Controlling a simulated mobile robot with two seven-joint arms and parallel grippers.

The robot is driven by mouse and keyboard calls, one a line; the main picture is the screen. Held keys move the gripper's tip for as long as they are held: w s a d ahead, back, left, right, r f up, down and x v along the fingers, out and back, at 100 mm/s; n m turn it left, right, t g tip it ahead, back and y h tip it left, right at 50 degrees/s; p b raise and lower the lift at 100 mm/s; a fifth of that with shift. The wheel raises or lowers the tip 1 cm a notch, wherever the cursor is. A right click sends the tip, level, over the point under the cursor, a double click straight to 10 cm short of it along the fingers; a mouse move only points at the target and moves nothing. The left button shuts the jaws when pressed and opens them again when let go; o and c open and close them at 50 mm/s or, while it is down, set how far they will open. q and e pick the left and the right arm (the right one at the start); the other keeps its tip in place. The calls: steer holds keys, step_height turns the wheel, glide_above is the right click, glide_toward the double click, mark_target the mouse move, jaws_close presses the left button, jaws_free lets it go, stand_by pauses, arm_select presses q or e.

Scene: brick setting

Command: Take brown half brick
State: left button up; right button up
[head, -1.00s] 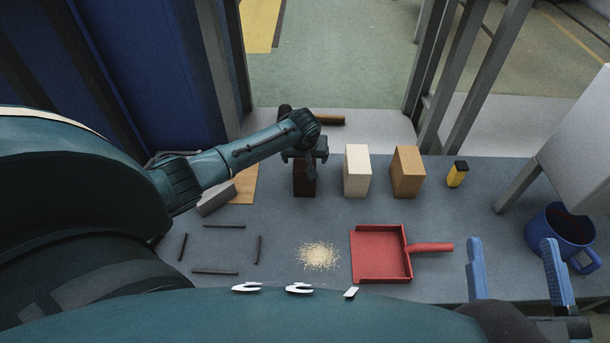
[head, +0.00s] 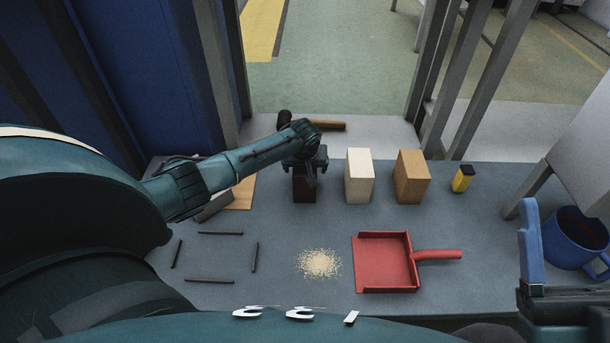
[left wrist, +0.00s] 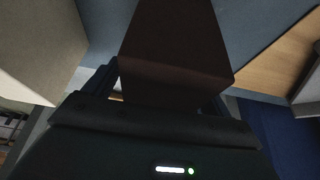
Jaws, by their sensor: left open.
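The dark brown brick (head: 304,190) stands upright on the grey table, left of the cream brick (head: 359,176) and the tan-orange brick (head: 411,177). My left gripper (head: 307,174) is open at its top and hides its upper part. In the left wrist view the brown brick (left wrist: 176,50) lies between the two dark fingers of my left gripper (left wrist: 165,85); contact cannot be told.
A red dustpan (head: 385,290) and a pile of crumbs (head: 319,263) lie in front. Thin dark rods (head: 209,281) lie at left. A yellow-black item (head: 463,179) and a blue mug (head: 574,240) are at right. A grey block (head: 214,207) rests near a wooden board (head: 242,194).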

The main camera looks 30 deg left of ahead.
arm_select(q)
steer(key=shift+f, duration=0.3)
steer(key=c, duration=1.5)
steer(key=shift+r, duration=0.1)
